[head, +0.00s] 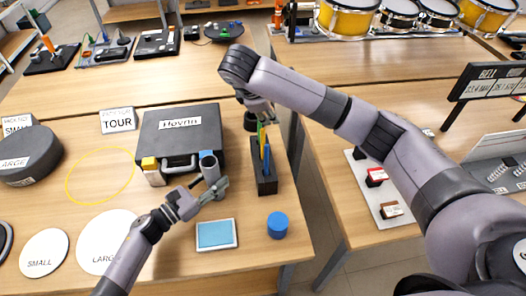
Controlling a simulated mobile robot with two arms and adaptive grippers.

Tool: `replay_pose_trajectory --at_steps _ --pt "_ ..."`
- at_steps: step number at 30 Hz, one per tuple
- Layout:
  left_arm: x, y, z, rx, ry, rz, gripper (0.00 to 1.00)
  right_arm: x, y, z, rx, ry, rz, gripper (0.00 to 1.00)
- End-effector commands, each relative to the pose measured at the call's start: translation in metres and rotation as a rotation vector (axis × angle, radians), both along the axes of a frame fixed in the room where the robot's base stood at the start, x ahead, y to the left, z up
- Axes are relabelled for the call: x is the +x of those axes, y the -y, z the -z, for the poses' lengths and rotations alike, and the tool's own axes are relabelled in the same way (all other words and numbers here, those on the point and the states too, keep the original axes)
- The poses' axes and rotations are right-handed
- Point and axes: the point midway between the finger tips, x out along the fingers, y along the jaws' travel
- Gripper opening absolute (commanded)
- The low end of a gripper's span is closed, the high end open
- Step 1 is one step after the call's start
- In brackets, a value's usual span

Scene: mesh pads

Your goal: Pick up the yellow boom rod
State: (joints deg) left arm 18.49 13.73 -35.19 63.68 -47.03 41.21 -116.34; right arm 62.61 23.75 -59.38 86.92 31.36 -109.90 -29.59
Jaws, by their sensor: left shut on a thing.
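A dark upright holder (265,182) stands near the right edge of the left table, with thin coloured rods upright in it. The yellow rod (260,134) stands close beside green and blue (267,158) ones; they overlap, so their edges are hard to tell apart. My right gripper (258,112) is just above and behind the rod tops, partly hidden by its own arm; its fingers are too small to read. My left gripper (219,189) is left of the holder, shut on a small blue-topped item (208,158) in front of the black case.
A black case (180,130) lies behind my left gripper, with a yellow-topped block (152,172) at its front. A light-blue pad (216,235) and a blue cylinder (277,225) lie in front. A gap separates this table from the right one.

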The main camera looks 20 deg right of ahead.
Motion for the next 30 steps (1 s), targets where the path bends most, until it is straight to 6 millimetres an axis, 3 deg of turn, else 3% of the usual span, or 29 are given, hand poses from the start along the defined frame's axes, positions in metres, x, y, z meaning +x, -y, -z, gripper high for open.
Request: replay_pose_trajectory --at_steps 6,15,24,30 --pt "0.0 0.0 0.001 0.0 -0.001 0.0 0.07 -0.008 -0.01 -0.007 0.205 -0.239 -0.077 0.34" --pt "0.0 0.0 0.001 0.0 -0.001 0.0 0.07 -0.016 -0.024 -0.018 0.372 -0.368 -0.153 0.34" --pt "0.0 0.0 0.001 0.0 -0.001 0.0 0.07 -0.017 -0.025 0.029 0.381 -0.376 -0.155 0.34" --pt "0.0 0.0 0.001 0.0 -0.001 0.0 0.07 -0.017 -0.025 0.047 0.38 -0.373 -0.156 0.34"
